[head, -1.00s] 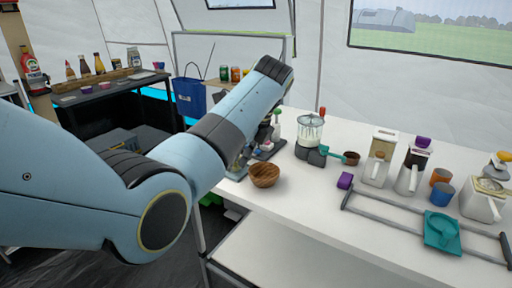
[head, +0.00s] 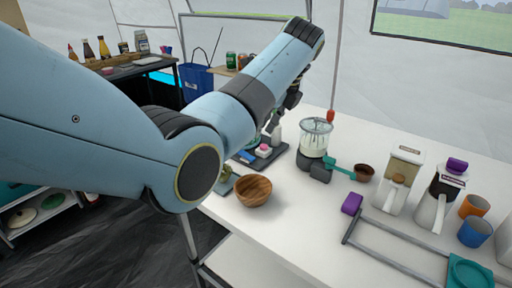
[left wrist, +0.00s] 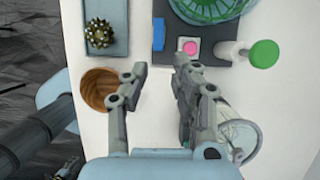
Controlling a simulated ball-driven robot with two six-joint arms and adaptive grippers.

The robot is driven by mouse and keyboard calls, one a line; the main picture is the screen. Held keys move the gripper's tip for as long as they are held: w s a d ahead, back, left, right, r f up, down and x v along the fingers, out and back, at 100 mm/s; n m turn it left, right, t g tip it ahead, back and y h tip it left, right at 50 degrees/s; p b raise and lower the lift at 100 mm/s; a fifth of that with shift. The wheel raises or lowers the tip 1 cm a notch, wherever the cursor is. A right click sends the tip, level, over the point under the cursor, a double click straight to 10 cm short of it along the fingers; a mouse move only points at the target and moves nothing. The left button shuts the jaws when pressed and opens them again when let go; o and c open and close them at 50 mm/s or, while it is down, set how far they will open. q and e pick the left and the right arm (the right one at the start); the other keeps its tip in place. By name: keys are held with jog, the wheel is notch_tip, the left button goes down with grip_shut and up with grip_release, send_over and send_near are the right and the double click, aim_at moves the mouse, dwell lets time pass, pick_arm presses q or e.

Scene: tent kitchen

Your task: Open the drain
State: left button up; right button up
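I cannot make out a drain for certain in either view. My left gripper (left wrist: 160,75) is open and empty in the left wrist view, its two fingers apart over the white counter (left wrist: 155,110). A dark board (left wrist: 217,50) lies beyond the fingertips, with a blue block (left wrist: 158,34), a pink-topped piece (left wrist: 187,46) and a green round bowl-like thing (left wrist: 205,8). In the head view my left gripper (head: 284,112) is partly hidden by my arm.
A wooden bowl (head: 253,190) stands at the counter's near edge, and a blender-like jug (head: 316,138) behind it. A purple block (head: 352,204), a grey rail frame (head: 400,250), dispensers (head: 400,180) and cups (head: 474,232) fill the right. A tray (left wrist: 106,25) holds a spiky ball.

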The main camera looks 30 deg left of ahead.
pick_arm(q)
jog(key=b, duration=0.1)
send_over(248, 156)
jog(key=d, duration=0.2)
jog(key=f, duration=0.5)
jog(key=shift+d, duration=0.2)
jog(key=b+x, duration=0.1)
jog(key=x, duration=0.2)
jog(key=shift+a+f, duration=0.1)
jog(key=shift+f, duration=0.2)
jog(key=shift+a+f, duration=0.15)
jog(key=shift+f, duration=0.15)
pick_arm(e)
jog(key=shift+s+f, duration=0.85)
jog(key=shift+f, duration=0.25)
pick_arm(q)
jog(key=shift+c, duration=0.3)
grip_shut()
pick_arm(e)
jog(key=shift+s+a, duration=0.1)
jog(key=shift+s, duration=0.15)
